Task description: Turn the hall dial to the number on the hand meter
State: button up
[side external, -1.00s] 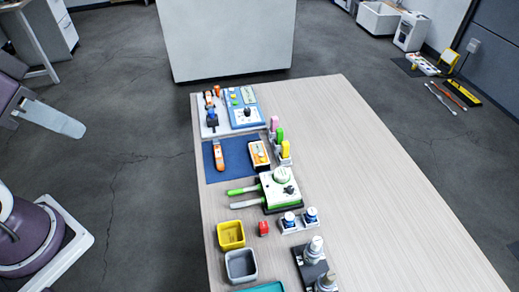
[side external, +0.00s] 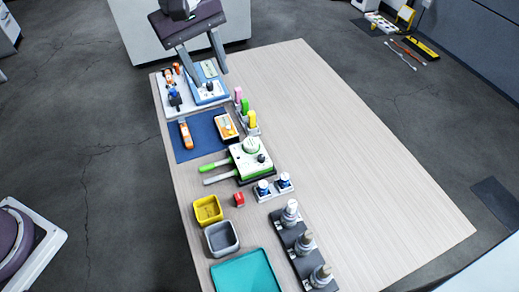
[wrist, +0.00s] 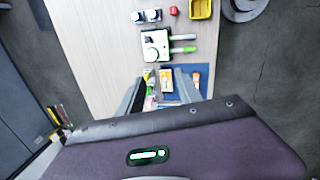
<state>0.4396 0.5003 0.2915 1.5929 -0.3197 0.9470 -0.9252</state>
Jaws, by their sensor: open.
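My gripper (side external: 208,75) is open and empty, fingers pointing down over the blue-and-white panel box (side external: 205,95) at the back left of the table. A dark knob (side external: 209,87) stands on that box, between and below the fingers in the side view. I cannot tell whether the fingers touch anything. An orange handheld meter (side external: 227,128) with a pale face lies on the blue mat (side external: 200,145). Its number is too small to read. In the wrist view, my gripper (wrist: 165,78) hides much of the panel.
An orange tool (side external: 185,135) lies on the mat. Pink, green and yellow pieces (side external: 245,112) stand beside it. The table's right side is clear.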

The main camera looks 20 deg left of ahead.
aim_at(261, 157)
jog(key=w+d+f+n, duration=0.1)
jog(key=d+f, duration=0.2)
jog(key=f, duration=0.5)
jog(key=w+d+f+n+g+y, duration=0.1)
jog(key=d+f, duration=0.2)
jog(key=f, duration=0.6)
jog(key=w+d+f+n, duration=0.1)
jog(key=d+f, duration=0.2)
jog(key=f, duration=0.6)
jog(key=shift+w+d+f+y, duration=0.25)
jog(key=shift+w+d+y, duration=0.05)
jog(key=shift+d+y, duration=0.1)
grip_shut()
